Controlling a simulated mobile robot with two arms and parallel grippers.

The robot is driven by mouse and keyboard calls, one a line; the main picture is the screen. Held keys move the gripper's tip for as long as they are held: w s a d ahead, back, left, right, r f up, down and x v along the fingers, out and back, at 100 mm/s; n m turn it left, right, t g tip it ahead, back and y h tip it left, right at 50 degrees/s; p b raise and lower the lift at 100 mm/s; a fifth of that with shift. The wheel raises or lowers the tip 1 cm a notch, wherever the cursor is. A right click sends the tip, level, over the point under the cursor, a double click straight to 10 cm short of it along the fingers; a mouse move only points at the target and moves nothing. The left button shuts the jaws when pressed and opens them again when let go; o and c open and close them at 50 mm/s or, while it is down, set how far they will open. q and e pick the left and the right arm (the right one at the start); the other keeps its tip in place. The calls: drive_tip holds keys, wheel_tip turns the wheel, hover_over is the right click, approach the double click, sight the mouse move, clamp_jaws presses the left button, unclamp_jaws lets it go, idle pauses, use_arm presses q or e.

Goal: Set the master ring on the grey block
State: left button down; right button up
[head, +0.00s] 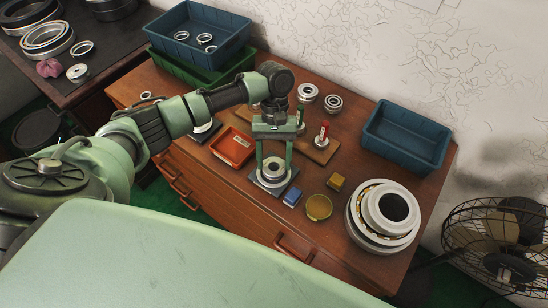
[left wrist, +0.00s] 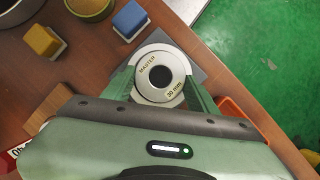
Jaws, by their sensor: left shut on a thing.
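My left gripper (head: 273,172) reaches down to the middle of the wooden table, its two fingers on either side of the pale metal master ring (head: 272,180). It is shut on the ring. In the left wrist view the master ring (left wrist: 160,57) faces the camera, with "MASTER" and "30 mm" on its face and a dark centre hole. The flat dark grey block (head: 275,195) lies beneath the ring, and its corner also shows in the left wrist view (left wrist: 194,50). I cannot tell whether the ring touches it. My right gripper is not in view.
An orange tray (head: 232,147) is left of the grey block. A blue block (head: 292,197), a yellow block (head: 336,182) and a yellow round tin (head: 318,208) are close on the right. A large bearing (head: 372,238) and a blue crate (head: 424,157) stand further right.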

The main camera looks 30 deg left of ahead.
use_arm(q)
drive_tip(key=shift+f, duration=0.65)
drive_tip(key=shift+c, duration=1.8)
unclamp_jaws()
drive_tip(key=shift+a+f, duration=0.1)
drive_tip(key=d+b+v, duration=0.1)
drive_tip(key=v, duration=0.7)
drive_tip(key=shift+a, duration=0.25)
drive_tip(key=shift+w+d, duration=0.1)
